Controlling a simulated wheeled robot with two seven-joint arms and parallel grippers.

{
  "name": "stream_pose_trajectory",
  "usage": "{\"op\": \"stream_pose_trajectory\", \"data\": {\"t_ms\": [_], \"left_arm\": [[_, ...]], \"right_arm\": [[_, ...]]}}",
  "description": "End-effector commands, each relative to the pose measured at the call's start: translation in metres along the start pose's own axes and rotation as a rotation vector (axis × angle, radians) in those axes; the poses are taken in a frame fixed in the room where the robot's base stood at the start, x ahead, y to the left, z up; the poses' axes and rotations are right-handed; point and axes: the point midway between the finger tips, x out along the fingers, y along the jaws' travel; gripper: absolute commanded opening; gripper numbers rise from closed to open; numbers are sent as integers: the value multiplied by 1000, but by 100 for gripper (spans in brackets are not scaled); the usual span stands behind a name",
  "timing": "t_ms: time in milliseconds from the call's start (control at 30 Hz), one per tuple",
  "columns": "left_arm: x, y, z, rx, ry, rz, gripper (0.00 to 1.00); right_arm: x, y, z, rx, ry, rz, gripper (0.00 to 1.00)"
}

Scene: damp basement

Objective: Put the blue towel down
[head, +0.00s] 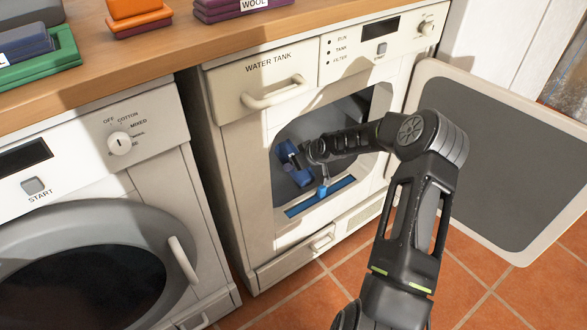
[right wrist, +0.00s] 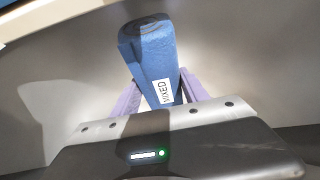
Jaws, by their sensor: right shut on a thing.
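The blue towel (right wrist: 150,48) is a folded roll with a white label reading MIXED. In the right wrist view it stands between the two lavender fingers of my right gripper (right wrist: 157,90), which is shut on it. In the head view my right arm reaches through the open door of the right machine, and the towel (head: 289,153) shows inside the opening, partly hidden by the gripper. Whether the towel touches the drum's floor cannot be told. My left gripper is not in view.
The right machine (head: 236,113) has a water tank drawer and a wide-open door (head: 500,150) at right. A blue strip (head: 318,197) lies along its opening's lower rim. A closed washer (head: 90,240) stands left. Folded cloths (head: 138,15) sit on the wooden counter (head: 180,48).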

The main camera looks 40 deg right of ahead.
Motion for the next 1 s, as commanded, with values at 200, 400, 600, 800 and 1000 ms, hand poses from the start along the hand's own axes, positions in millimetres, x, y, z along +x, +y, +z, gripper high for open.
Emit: {"op": "stream_pose_trajectory", "data": {"t_ms": [200, 400, 600, 800, 1000], "left_arm": [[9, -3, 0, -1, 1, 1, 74], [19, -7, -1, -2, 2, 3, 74], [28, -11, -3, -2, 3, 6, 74], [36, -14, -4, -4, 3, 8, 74], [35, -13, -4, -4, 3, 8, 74]], "right_arm": [[17, -2, 8, 0, 0, -2, 1], [21, -1, -2, -4, -144, -1, 1], [24, -1, -9, -1, -300, 0, 1], [42, 0, 10, 1, -301, 0, 1], [42, 0, 10, 0, -300, 0, 1]]}}
